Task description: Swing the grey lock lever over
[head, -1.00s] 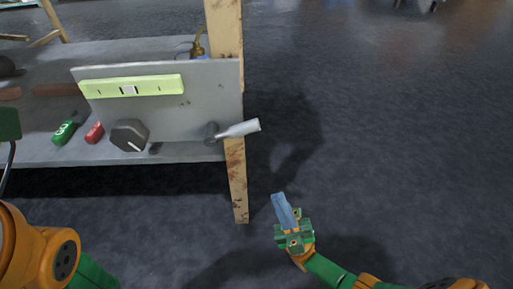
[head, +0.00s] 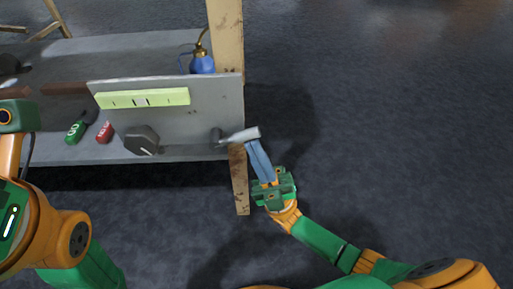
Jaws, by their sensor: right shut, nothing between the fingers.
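The grey lock lever (head: 240,135) sticks out to the right from its dark pivot at the lower right corner of a grey panel (head: 215,112). It lies nearly level, tilted slightly up at its free end. My right gripper (head: 253,146) is shut and empty, its blue fingers pointing up. The fingertips are just under the lever's outer part; I cannot tell whether they touch it. My left arm (head: 40,225) shows at the left edge, but I cannot make out its fingers.
The panel carries a yellow-green level strip (head: 143,98) and a dark knob (head: 141,139). A green item (head: 75,132), a red item (head: 104,132) and a blue bottle (head: 202,64) are on the bench. A wooden post (head: 239,185) stands beside my right gripper. The floor to the right is clear.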

